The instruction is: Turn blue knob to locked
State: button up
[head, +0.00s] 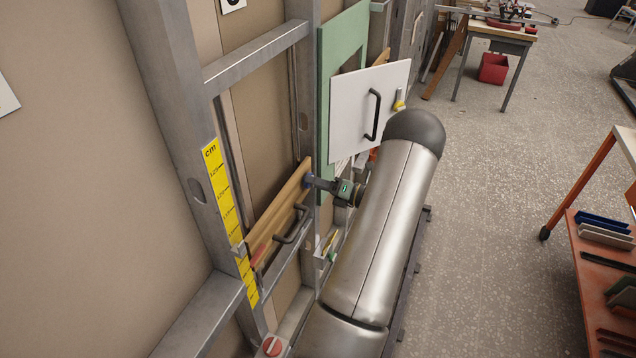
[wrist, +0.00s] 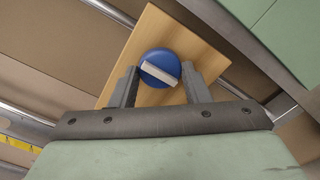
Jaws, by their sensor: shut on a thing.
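The blue knob (wrist: 158,56) is round with a pale raised bar, on a light wooden board (wrist: 196,48). In the wrist view the bar slants down to the right. My gripper (wrist: 159,70) has one finger on each side of the knob and is shut on it. In the head view my gripper (head: 314,183) meets the end of the wooden board (head: 285,200) on the metal frame; the knob is a small speck of blue there, mostly hidden. I see no readable locked mark.
A dark handle (head: 292,226) sticks out from the board left of my gripper. A white panel (head: 395,79) with a black handle stands beyond it, before a green frame (head: 325,70). An orange cart (head: 590,270) stands right; the floor between is clear.

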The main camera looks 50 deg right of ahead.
jog(key=o, duration=1)
jog(key=shift+c, duration=0.2)
jog(key=shift+s, duration=0.1)
jog(key=b+v, duration=0.4)
jog(key=v, duration=1.3)
jog(key=shift+s, duration=0.15)
jog(key=shift+d+r, duration=0.1)
